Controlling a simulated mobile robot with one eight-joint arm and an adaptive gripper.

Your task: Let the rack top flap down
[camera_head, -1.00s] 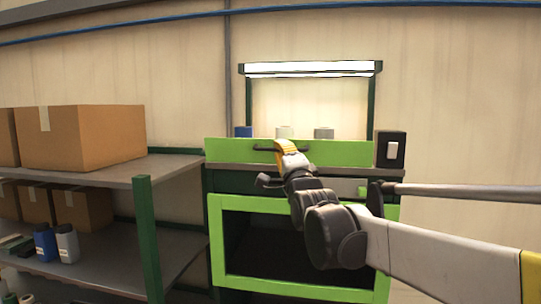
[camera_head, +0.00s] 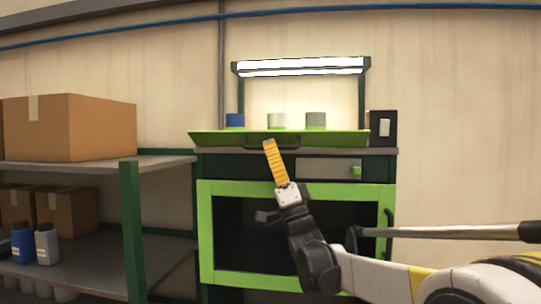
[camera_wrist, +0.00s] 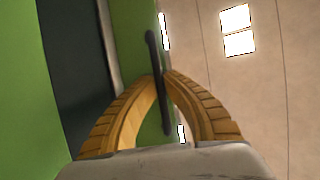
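The rack top flap (camera_head: 215,138) is a long light-green panel on top of the green rack. It is tipped forward toward me and shows as a thin slanted strip in the head view. Its dark bar handle (camera_head: 285,147) is at the middle of its front; the handle also shows in the wrist view (camera_wrist: 152,50). My gripper (camera_head: 268,144) reaches up to the handle from below. In the wrist view, its yellow fingers (camera_wrist: 160,75) close together at their tips around the dark bar. The fingertips partly hide the handle.
A blue can (camera_head: 235,120) and two grey-topped cans (camera_head: 276,121) stand behind the flap. A dark switch box (camera_head: 383,128) is at its right. A lower green-framed door (camera_head: 290,282) lies below. Shelving with cardboard boxes (camera_head: 75,127) stands at the left.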

